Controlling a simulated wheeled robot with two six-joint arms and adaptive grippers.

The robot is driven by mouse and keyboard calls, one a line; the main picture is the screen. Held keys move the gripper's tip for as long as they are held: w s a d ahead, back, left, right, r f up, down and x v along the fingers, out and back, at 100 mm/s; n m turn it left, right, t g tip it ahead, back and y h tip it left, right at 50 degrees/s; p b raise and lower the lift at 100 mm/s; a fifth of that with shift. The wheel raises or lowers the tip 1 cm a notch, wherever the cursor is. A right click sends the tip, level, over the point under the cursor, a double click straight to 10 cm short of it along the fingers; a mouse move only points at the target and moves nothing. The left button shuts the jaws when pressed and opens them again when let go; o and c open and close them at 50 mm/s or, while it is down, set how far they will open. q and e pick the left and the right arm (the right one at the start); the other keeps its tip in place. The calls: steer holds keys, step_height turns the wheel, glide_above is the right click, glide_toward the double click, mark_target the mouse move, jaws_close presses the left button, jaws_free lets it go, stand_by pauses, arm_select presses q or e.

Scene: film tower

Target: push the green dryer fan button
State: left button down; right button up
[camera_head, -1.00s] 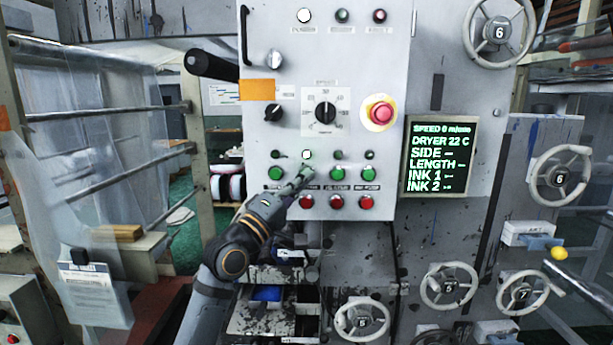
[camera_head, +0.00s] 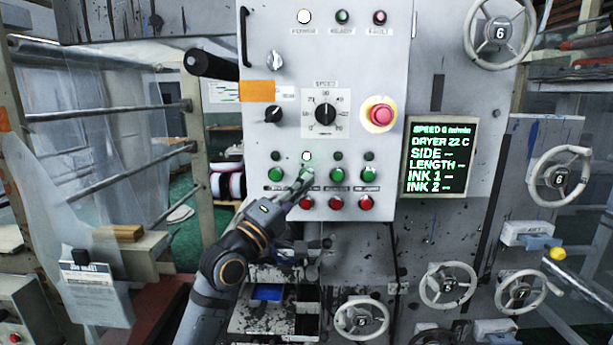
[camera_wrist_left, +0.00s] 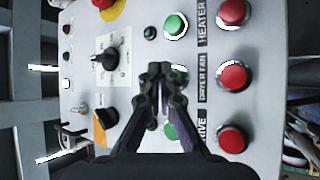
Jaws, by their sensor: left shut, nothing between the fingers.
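The grey control panel (camera_head: 390,90) carries a row of green buttons above red ones. The green dryer fan button (camera_head: 307,173) is second from the left and partly covered by my left gripper (camera_head: 304,178). My left gripper is shut and empty, its fingertips at the button; I cannot tell whether they touch it. In the left wrist view, the shut fingertips (camera_wrist_left: 167,70) overlap the spot beside the DRYER FAN label (camera_wrist_left: 203,78), hiding most of the green button. My right gripper is not in view.
The green drive button (camera_head: 275,174) and green heater button (camera_head: 337,174) flank it closely. Red buttons (camera_head: 306,202) lie just below. A lit white lamp (camera_head: 306,156) sits above. A red emergency stop (camera_head: 380,114) and speed dial (camera_head: 325,113) are higher up. A screen (camera_head: 438,158) reads DRYER 22 C.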

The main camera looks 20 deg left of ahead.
arm_select(q)
steer(key=s+p, duration=0.1)
steer(key=s, duration=0.1)
steer(key=s+d+p, duration=0.1)
steer(key=s, duration=0.1)
steer(key=shift+s+d, duration=0.2)
steer(key=shift+s, duration=0.2)
stand_by(0.5)
